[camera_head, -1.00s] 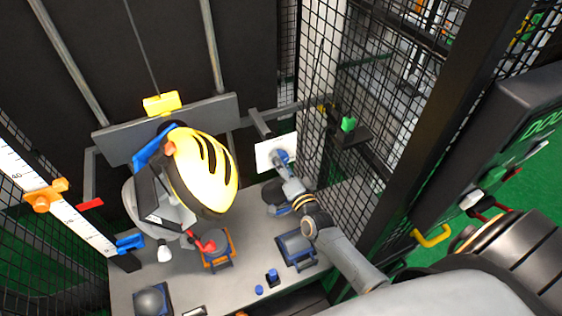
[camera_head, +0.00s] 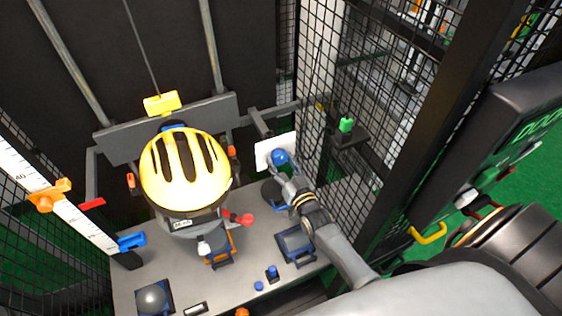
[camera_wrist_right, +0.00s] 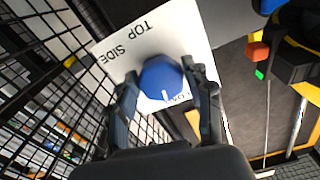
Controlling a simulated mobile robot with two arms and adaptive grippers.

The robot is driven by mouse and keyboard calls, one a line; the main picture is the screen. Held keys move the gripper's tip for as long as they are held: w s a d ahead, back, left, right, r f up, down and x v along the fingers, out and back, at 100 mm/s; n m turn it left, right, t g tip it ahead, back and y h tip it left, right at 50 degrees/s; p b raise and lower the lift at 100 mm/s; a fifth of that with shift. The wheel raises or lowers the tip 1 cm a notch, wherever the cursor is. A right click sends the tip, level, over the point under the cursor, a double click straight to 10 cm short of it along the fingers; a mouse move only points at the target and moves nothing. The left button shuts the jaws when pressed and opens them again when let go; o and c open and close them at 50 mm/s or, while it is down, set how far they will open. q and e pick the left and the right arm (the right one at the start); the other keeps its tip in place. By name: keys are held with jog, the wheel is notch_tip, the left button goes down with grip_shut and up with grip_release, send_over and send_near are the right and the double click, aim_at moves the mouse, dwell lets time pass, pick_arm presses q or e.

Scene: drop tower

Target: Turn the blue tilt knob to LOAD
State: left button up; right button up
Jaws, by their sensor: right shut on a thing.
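The blue tilt knob (camera_head: 280,157) sits on a white label plate (camera_head: 264,152) right of the helmet rig. In the right wrist view the knob (camera_wrist_right: 160,80) has a white pointer mark low on its face, toward a partly hidden word ending in "OA". The plate (camera_wrist_right: 117,43) also reads "TOP" and "SIDE". My right gripper (camera_wrist_right: 165,85) is shut on the knob, one finger on each side; it also shows in the head view (camera_head: 286,170). The yellow helmet (camera_head: 185,170) with black vents now sits upright on the carriage. My left gripper is not in view.
A grey table (camera_head: 240,277) below holds several blue-and-grey fixtures. Black wire mesh (camera_head: 310,60) stands close to the right of my arm. A green button (camera_head: 346,124) sits on a bracket there. A ruler (camera_head: 75,215) with an orange slider stands at left.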

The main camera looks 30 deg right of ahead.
jog(key=shift+f+n, duration=0.2)
jog(key=shift+n, duration=0.7)
jog(key=o, duration=1)
jog(key=shift+o, duration=0.6)
jog(key=shift+r, duration=0.15)
jog(key=s, duration=1.2)
jog(key=shift+a, duration=0.3)
jog(key=shift+s, duration=0.1)
